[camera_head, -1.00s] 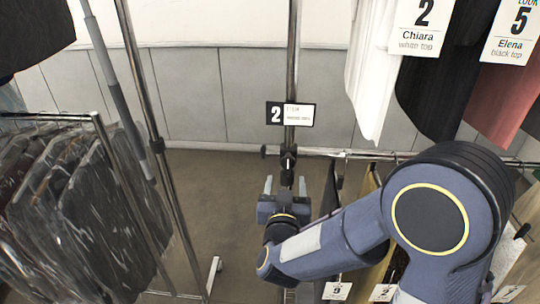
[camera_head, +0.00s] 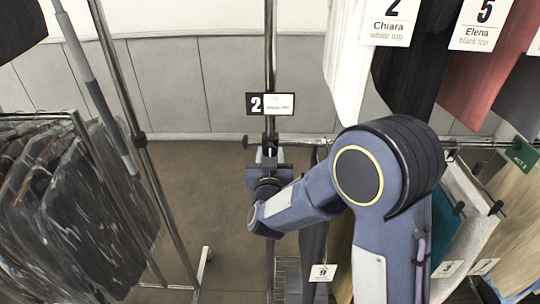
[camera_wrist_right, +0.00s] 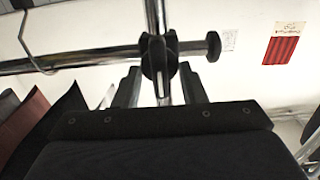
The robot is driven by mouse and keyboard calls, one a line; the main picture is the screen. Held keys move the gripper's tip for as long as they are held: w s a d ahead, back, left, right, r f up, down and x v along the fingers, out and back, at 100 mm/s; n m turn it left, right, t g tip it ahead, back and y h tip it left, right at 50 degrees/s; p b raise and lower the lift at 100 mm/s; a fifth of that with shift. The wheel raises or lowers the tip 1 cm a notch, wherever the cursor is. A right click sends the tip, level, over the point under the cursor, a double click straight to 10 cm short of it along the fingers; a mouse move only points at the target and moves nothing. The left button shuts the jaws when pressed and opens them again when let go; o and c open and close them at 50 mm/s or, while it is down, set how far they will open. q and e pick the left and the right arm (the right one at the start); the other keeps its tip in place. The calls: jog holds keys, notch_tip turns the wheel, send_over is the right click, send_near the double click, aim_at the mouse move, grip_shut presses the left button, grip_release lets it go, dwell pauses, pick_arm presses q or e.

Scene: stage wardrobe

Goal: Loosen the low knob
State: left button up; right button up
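The low knob (camera_wrist_right: 160,57) is a black, wing-shaped piece on a clamp where a low horizontal rail meets the upright chrome post. In the head view the clamp and knob (camera_head: 270,139) show just beyond my right gripper (camera_head: 269,156), partly hidden by it. In the right wrist view my right gripper (camera_wrist_right: 160,82) is open, with one dark finger on each side of the post, close below the knob. I cannot tell whether the fingers touch it. My left gripper is not in view.
A number 2 sign (camera_head: 270,104) hangs on the post (camera_head: 270,60) above the clamp. The rail (camera_wrist_right: 90,58) ends in a black cap (camera_wrist_right: 213,46). Garments with labels (camera_head: 388,22) hang at the right. Dark bagged clothes (camera_head: 95,205) hang at the left. Floor (camera_head: 205,185) between is open.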

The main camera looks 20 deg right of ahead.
jog(key=c, duration=0.4)
jog(key=shift+c, duration=0.2)
jog(key=shift+n, duration=0.3)
jog(key=n+p, duration=0.1)
jog(key=n, duration=0.2)
jog(key=shift+a+n, duration=0.15)
jog(key=shift+n, duration=0.15)
jog(key=n+p, duration=0.2)
jog(key=n, duration=0.1)
jog(key=shift+a+n, duration=0.1)
jog(key=shift+n, duration=0.3)
jog(key=n+p, duration=0.2)
jog(key=n, duration=0.3)
jog(key=shift+a+f, duration=0.1)
jog(key=shift+f, duration=0.05)
jog(key=shift+f+n+p, duration=0.2)
jog(key=shift+n+p, duration=0.7)
jog(key=shift+n, duration=1.5)
